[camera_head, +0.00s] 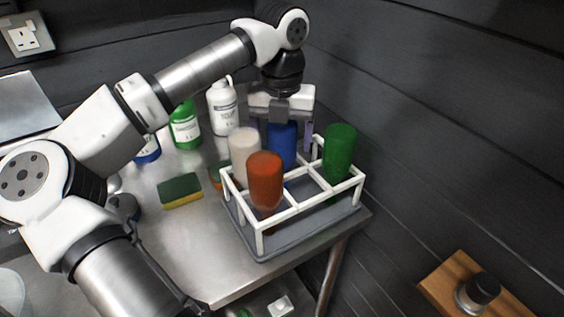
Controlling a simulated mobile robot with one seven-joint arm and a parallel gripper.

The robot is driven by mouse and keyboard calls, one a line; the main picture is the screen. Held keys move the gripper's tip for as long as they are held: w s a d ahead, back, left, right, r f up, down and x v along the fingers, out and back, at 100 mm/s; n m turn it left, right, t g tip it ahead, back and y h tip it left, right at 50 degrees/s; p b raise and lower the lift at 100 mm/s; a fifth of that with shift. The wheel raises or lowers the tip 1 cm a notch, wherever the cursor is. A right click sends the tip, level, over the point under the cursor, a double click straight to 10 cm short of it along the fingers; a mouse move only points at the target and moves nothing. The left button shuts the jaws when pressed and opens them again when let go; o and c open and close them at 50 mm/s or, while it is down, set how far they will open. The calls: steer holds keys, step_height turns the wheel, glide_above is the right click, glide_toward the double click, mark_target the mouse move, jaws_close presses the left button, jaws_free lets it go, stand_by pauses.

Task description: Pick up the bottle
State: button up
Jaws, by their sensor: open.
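Several bottles stand upright in a white-framed rack (285,213) with a grey base on the metal table. They are a white bottle (243,150), an orange-red bottle (265,182) at the front, a blue bottle (283,150) at the back and a green bottle (339,153) at the right. My gripper (282,138) points down over the back of the rack, open, its fingers on either side of the blue bottle. I cannot tell whether they touch it. The lower parts of the white and blue bottles are partly hidden.
Behind the rack stand a white jug (222,107) and a green-labelled bottle (185,125). A sponge (180,191) lies left of the rack. Dark walls stand close behind and right. A small wooden shelf (440,282) with a dark-capped jar (478,291) is at lower right.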

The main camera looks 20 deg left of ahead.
steer(key=shift+f, duration=0.4)
steer(key=shift+r, duration=0.1)
steer(key=c, duration=1.2)
